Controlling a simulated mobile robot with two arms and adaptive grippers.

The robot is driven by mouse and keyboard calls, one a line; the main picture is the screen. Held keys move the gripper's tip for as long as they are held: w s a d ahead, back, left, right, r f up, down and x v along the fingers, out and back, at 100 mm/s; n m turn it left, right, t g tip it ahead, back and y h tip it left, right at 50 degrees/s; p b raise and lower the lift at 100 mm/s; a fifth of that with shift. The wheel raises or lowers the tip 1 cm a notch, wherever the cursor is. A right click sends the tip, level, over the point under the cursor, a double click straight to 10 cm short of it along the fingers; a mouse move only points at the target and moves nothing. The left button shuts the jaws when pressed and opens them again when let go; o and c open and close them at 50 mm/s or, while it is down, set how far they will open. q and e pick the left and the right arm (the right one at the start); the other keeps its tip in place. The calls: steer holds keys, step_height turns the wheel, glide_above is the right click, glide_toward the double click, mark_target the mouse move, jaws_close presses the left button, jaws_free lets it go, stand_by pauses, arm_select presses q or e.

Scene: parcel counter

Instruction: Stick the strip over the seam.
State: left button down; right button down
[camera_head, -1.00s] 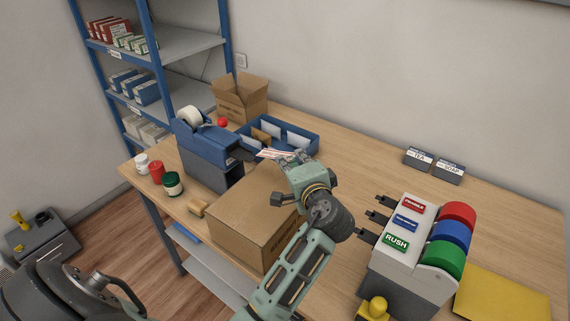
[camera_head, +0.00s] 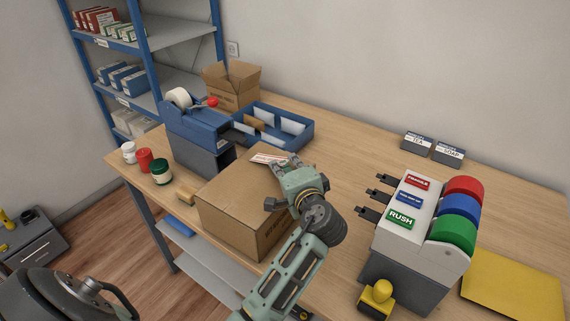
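The closed cardboard box (camera_head: 232,215) stands on the counter's front part, left of my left arm. My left gripper (camera_head: 279,166) is over the box's right rear part, and its arm covers part of the box. The strip (camera_head: 268,158), white with red marks, is at the gripper's far side, over the box's rear top edge. It appears pinched in the fingers, whose tips are mostly hidden. I cannot tell whether the strip touches the cardboard, and I cannot make out the seam clearly. My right gripper is not in view.
A blue tape dispenser (camera_head: 200,135) and a blue divided tray (camera_head: 276,124) stand behind the box. An open carton (camera_head: 231,87) is farther back. A label dispenser (camera_head: 407,245) with coloured rolls stands to the right. Jars (camera_head: 162,172) are at left. The counter's middle back is clear.

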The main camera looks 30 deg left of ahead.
arm_select(q)
steer(key=c, duration=2.5)
jaws_free()
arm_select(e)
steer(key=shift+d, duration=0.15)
arm_select(q)
steer(key=o, duration=0.6)
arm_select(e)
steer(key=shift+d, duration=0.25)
arm_select(q)
steer(key=shift+o, duration=0.2)
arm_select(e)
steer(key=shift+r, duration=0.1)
arm_select(q)
steer(key=shift+p+v, duration=0.5)
steer(key=shift+v, duration=2.3)
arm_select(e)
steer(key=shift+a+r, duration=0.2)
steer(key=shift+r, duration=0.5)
arm_select(q)
steer(key=shift+a+r, duration=0.1)
